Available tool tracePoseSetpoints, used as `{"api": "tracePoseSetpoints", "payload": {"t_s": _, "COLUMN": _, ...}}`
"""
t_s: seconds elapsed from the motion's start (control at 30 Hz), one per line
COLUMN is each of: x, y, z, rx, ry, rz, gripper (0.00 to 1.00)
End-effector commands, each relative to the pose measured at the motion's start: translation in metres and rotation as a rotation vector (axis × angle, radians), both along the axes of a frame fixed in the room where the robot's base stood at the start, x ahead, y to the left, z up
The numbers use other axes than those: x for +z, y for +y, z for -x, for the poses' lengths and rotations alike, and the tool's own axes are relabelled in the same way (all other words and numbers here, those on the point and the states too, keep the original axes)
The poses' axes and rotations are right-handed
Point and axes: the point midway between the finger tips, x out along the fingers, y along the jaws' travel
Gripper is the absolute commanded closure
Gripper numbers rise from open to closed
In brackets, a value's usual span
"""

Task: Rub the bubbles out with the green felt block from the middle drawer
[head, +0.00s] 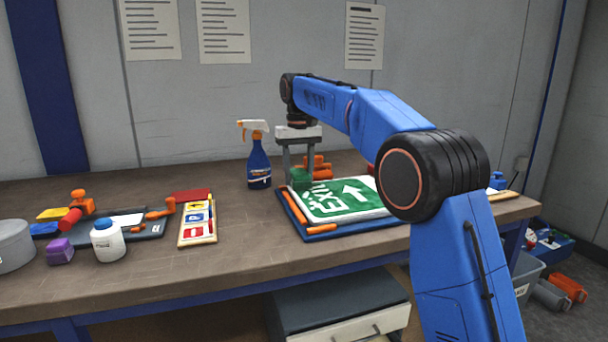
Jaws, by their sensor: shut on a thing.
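My gripper (301,172) points down over the far left corner of the exit sign. It is shut on the green felt block (300,179), a small dark green piece low between the fingers. The green and white sign (345,207), with a white arrow, lies flat on a blue board (322,236). The block is at or just above the sign's far left edge; I cannot tell whether it touches. Bubbles are too small to make out. A drawer unit (335,297) stands under the bench, partly cut off below; I cannot tell which drawer is which.
A blue spray bottle (258,160) stands left of my gripper. Orange tools (318,165) lie behind it. A card of small signs (198,222), a white jar (108,241) and a purple block (60,251) are further left. The bench front (230,265) is clear.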

Motion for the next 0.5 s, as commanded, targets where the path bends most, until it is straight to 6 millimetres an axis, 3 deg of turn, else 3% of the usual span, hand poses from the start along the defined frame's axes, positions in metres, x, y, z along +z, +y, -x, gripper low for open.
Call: {"api": "tracePoseSetpoints", "payload": {"t_s": 0.5, "x": 0.0, "y": -0.002, "z": 0.022, "rx": 0.001, "ry": 0.001, "rz": 0.0, "gripper": 0.71}}
